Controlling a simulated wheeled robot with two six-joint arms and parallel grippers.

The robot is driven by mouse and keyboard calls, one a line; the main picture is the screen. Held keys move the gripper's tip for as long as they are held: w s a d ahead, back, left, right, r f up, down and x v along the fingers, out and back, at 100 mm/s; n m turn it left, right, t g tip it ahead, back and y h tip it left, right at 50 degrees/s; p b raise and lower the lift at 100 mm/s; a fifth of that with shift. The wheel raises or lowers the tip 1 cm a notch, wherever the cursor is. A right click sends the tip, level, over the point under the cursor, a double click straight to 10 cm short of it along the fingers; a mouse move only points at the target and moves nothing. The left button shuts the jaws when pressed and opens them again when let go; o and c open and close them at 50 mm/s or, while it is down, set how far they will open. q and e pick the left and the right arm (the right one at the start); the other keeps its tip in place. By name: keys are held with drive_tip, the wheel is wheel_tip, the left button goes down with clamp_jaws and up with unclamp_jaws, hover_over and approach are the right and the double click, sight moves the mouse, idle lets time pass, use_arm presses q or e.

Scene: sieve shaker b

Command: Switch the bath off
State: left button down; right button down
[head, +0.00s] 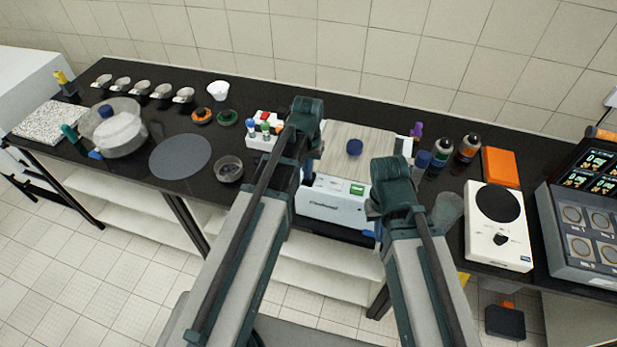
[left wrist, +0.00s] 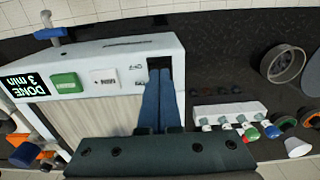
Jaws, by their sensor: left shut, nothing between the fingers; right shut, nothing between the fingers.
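The bath is a white box (head: 335,204) with a pale streaked lid and a dark blue knob (head: 354,147). In the left wrist view its front panel (left wrist: 120,55) appears upside down, with a display (left wrist: 31,83) reading "DONE 3 min", a green button (left wrist: 66,84) and a white "+ MIN" button (left wrist: 103,78). A dark switch recess (left wrist: 160,66) is at the panel's other end. My left gripper (head: 308,172) is shut; its blue fingertips (left wrist: 158,74) are at this recess, and whether they touch is unclear. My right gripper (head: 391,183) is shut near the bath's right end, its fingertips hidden.
A white rack of coloured-top bottles (head: 262,137) stands close left of the bath. Bottles (head: 443,153), an orange block (head: 500,167) and a white balance (head: 498,228) are to the right. A sieve disc (head: 180,156) and glass vessel (head: 120,138) lie further left.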

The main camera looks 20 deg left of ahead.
use_arm(q)
drive_tip(key=shift+f+b, duration=0.4)
drive_tip(key=shift+f, duration=0.05)
wheel_tip(320, 180, up, 7)
drive_tip(key=p, duration=0.7)
idle(0.4)
drive_tip(key=s+d+f+m+b, duration=0.1)
drive_tip(key=s+d+f+b, duration=0.4)
drive_tip(key=s+f+b, duration=0.2)
drive_tip(key=s+d+f+m+y+b, duration=0.1)
drive_tip(key=s+d+f+b, duration=0.4)
drive_tip(key=f+b, duration=0.5)
drive_tip(key=shift+s+d+f+m+b, duration=0.3)
drive_tip(key=shift+s+m, duration=0.4)
drive_tip(key=shift+s, duration=0.45)
